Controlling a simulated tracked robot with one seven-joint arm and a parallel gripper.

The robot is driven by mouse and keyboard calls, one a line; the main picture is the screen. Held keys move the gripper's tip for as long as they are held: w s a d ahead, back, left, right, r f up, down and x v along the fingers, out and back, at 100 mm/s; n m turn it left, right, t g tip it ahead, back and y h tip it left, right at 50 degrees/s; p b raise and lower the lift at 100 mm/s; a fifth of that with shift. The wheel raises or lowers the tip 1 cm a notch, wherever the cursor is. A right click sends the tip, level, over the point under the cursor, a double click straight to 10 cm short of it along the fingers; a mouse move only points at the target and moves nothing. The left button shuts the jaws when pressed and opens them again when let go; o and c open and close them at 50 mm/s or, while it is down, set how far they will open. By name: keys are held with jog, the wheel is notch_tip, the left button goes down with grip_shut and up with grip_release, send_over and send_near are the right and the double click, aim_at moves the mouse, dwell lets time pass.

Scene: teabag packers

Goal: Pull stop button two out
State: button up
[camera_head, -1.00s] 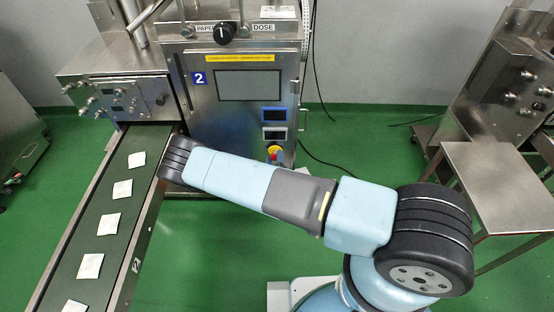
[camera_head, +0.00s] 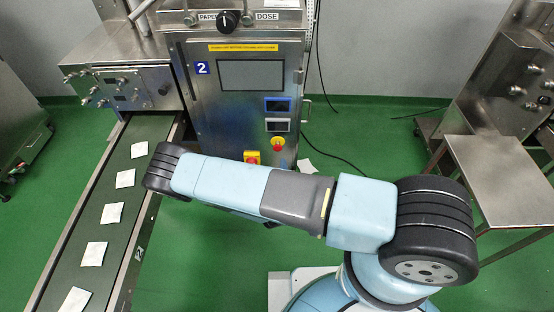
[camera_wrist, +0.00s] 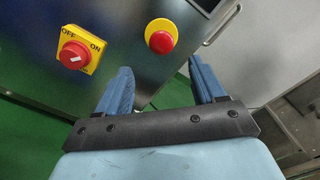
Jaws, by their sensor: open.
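The stop button (camera_head: 278,143) of machine two is a red mushroom button on a yellow collar, low on the right of the steel cabinet front. In the wrist view the stop button (camera_wrist: 160,38) shows at the top centre, above and between my gripper's fingers. My gripper (camera_wrist: 162,85) is open with two blue fingers and holds nothing. It is apart from the button. In the head view my arm hides the gripper. Whether the button is pressed in cannot be told.
A red and yellow ON/OFF rotary switch (camera_wrist: 76,50) sits left of the button; it also shows in the head view (camera_head: 252,157). A door handle (camera_wrist: 222,25) is at the right. A conveyor (camera_head: 68,237) with several teabags runs at the left. A steel table (camera_head: 497,180) stands at the right.

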jog(key=shift+s, duration=1.9)
jog(key=w+d+r+m+g+h, duration=0.25)
jog(key=r+m+h, duration=0.4)
jog(key=r, duration=0.35)
jog(key=w+d+r+m+g+h, duration=0.25)
jog(key=r+m+h, duration=0.25)
jog(key=r+m, duration=0.35)
jog(key=s+d+r+m+g+h, duration=0.1)
jog(key=d+r+m+g, duration=0.45)
jog(key=r, duration=0.35)
jog(key=s+d+r+m+g, duration=0.1)
jog(key=d+r+m+g, duration=0.4)
jog(key=r, duration=0.4)
jog(key=s+d+r+m+g+y, duration=0.1)
jog(key=s+d+r+m+y, duration=0.2)
jog(key=s+r+m+y, duration=0.25)
jog(key=s+d+r+m+g+y, duration=0.2)
jog(key=s+d+r+m, duration=0.3)
jog(key=r, duration=0.4)
jog(key=s+a+r+m+t+y, duration=0.1)
jog(key=s+r+m+t+y, duration=0.4)
jog(key=s+r+m, duration=0.3)
jog(key=shift+s+r+m+t+y, duration=0.3)
jog(key=shift+s+r+t, duration=0.25)
jog(key=shift+s+r, duration=1.75)
jog(key=shift+w+r, duration=0.25)
jog(key=shift+w, duration=0.05)
